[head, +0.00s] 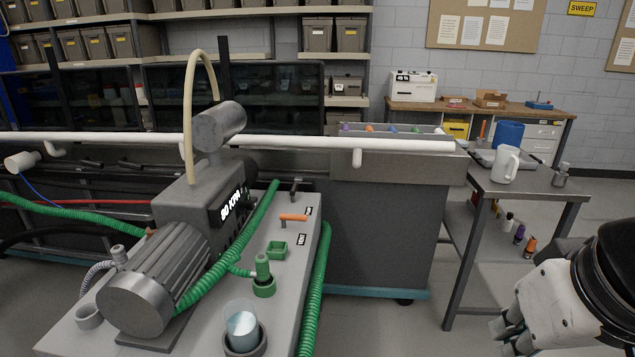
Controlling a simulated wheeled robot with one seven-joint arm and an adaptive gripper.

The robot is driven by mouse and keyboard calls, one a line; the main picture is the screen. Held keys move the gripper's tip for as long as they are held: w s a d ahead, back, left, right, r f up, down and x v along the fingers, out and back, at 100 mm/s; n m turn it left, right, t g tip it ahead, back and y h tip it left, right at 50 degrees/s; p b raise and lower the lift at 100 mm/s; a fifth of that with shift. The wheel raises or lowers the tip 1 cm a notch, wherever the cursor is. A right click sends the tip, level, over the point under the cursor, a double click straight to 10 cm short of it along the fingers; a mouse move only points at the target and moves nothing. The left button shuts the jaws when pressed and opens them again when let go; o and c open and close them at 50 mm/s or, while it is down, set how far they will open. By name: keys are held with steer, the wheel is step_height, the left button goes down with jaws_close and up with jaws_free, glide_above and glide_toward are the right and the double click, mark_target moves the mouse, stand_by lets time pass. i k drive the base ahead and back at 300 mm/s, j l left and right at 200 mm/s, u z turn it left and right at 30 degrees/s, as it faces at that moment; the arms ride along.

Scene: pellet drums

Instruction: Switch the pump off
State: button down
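The pump (155,280) stands on a grey cart top at the lower left, with a ribbed grey motor and a dark box with a small lit display (231,206). The display's digits are too small to read surely. An orange-handled lever (292,217) lies roughly crosswise on the cart top, between two small dark labels I cannot read. A dark knob or handle (295,186) stands behind it. My gripper (504,337) is at the lower right, well apart from the pump and lever. It is partly cut off and its fingers are unclear.
Green ribbed hoses (315,290) run along the cart. A glass cup (242,328) and green fittings (263,275) stand on it. A long white pipe (310,142) crosses behind. A side table (545,188) with a white jug (505,164) stands right. Floor shows between cart and gripper.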

mark_target(294, 189)
steer(key=i+l, duration=0.15)
steer(key=l, duration=0.15)
steer(key=i+l+u, duration=0.1)
steer(key=l, duration=0.25)
steer(key=i+l, duration=0.2)
steer(key=i+l+u, duration=0.1)
steer(key=l, duration=0.35)
steer(key=i+l+u, duration=0.1)
steer(key=i, duration=0.45)
steer(key=i+l+u, duration=0.1)
steer(key=i, duration=0.4)
steer(key=i+l, duration=0.25)
steer(key=i, duration=0.3)
steer(key=i+j+u, duration=0.1)
steer(key=i, duration=0.25)
steer(key=j, duration=0.05)
